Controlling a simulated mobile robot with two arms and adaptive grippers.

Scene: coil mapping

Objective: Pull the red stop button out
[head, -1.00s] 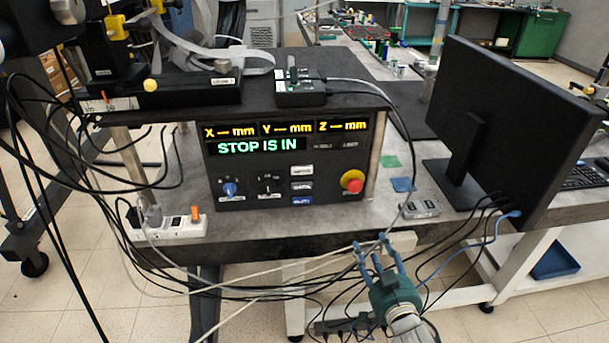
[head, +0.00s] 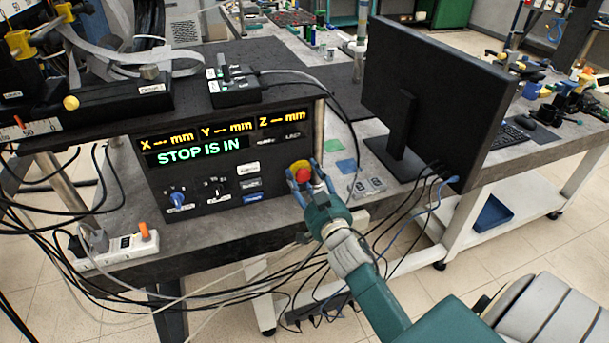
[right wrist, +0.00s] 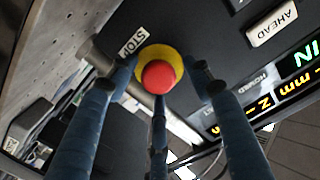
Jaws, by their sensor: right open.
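The red stop button (head: 303,173) with its yellow collar sits at the right end of the black control panel (head: 225,215). The panel's green display (head: 200,151) reads "STOP IS IN". My right gripper (head: 302,180) is open, with its blue fingers spread around the button. In the right wrist view the red button (right wrist: 159,75) lies ahead between the open fingers (right wrist: 158,95), beside a "STOP" label (right wrist: 133,41). I cannot tell whether any finger touches it. My left gripper is not in view.
A black monitor (head: 430,95) stands to the right of the panel on the bench. A power strip (head: 115,248) lies at the left front edge, with cables hanging below. A small grey box (head: 368,187) lies right of the button.

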